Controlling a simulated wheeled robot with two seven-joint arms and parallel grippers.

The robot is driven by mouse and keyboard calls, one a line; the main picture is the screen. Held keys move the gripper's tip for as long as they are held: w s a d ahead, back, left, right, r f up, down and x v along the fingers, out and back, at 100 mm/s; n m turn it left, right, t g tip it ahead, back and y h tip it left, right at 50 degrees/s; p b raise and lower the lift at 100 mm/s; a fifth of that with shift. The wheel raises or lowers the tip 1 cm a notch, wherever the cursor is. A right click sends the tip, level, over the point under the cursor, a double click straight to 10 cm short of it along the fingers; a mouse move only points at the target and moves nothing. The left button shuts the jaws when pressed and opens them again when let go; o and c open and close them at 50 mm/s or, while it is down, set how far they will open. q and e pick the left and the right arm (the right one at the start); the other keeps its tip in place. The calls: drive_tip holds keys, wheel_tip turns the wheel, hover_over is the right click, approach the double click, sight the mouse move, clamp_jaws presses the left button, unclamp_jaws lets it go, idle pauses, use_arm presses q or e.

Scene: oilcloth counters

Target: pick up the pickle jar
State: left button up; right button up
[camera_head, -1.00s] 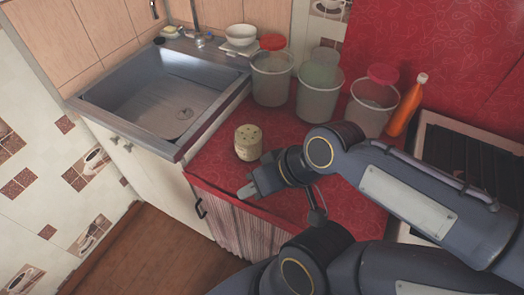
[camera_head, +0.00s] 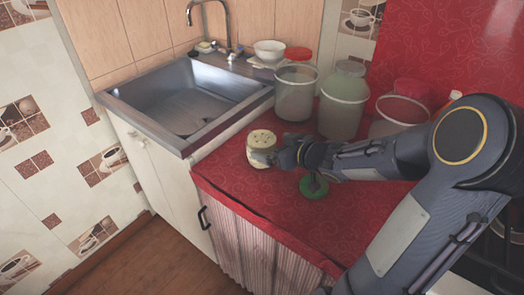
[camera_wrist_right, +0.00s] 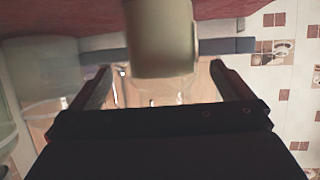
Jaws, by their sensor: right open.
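The pickle jar (camera_head: 261,146), a small pale cylinder with a dotted lid, stands upright on the red counter near the sink. My right gripper (camera_head: 276,157) is at its right side, low and close to it. In the right wrist view, the jar (camera_wrist_right: 160,40) shows upside down, in line with the gap between the two spread fingers of my right gripper (camera_wrist_right: 160,82). That gripper is open and not closed on the jar. I cannot tell whether a finger touches it. My left gripper is not in view.
The steel sink (camera_head: 185,103) lies to the left. A green disc (camera_head: 313,189) shows under my wrist. The counter's front (camera_head: 265,205) is clear.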

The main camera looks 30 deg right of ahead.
drive_tip(key=b+x, duration=0.1)
drive_tip(key=x, duration=0.2)
drive_tip(key=b+x, duration=0.2)
drive_tip(key=shift+w+a+f, duration=0.15)
drive_tip(key=shift+a+f, duration=0.05)
drive_tip(key=shift+f, duration=0.3)
drive_tip(key=shift+w, duration=0.2)
drive_tip(key=shift+r, duration=0.1)
drive_tip(key=c, duration=1.5)
drive_tip(key=shift+r, duration=0.15)
drive_tip(key=shift+c, duration=0.9)
